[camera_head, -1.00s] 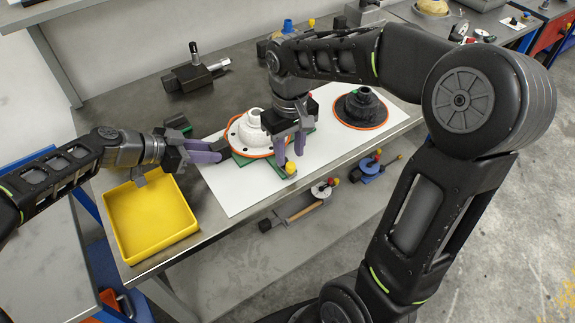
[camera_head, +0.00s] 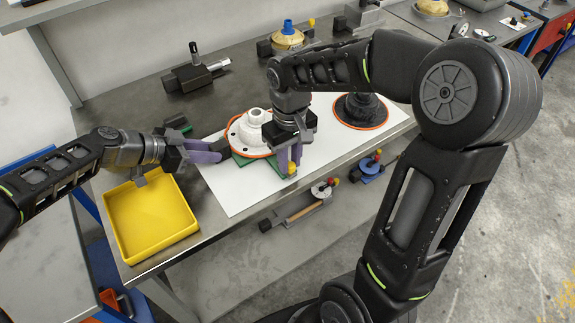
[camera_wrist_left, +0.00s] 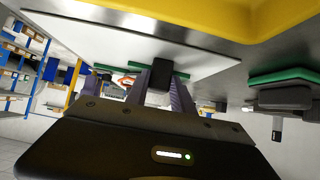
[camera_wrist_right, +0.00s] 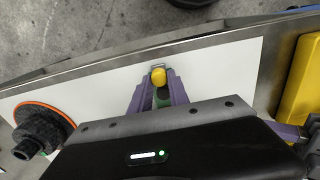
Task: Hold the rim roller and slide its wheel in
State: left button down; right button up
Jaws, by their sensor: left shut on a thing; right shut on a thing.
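My right gripper (camera_head: 290,160) points down at the right end and is shut beside a yellow knob (camera_head: 291,169). In the right wrist view the yellow knob (camera_wrist_right: 158,76) sits at the fingertips, with green between the fingers. The wheel is hidden.
A black flanged part (camera_head: 360,108) with an orange rim stands on the white sheet (camera_head: 235,200) at the right. A yellow tray (camera_head: 150,215) stands at the left front. Similar tools (camera_head: 322,190) lie on the shelf below. The front part of the sheet is clear.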

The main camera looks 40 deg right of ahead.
grip_shut()
jog(key=shift+w, duration=1.15)
jog(key=o, duration=0.9)
grip_release()
notch_tip(320, 180, up, 12)
dwell(0.4)
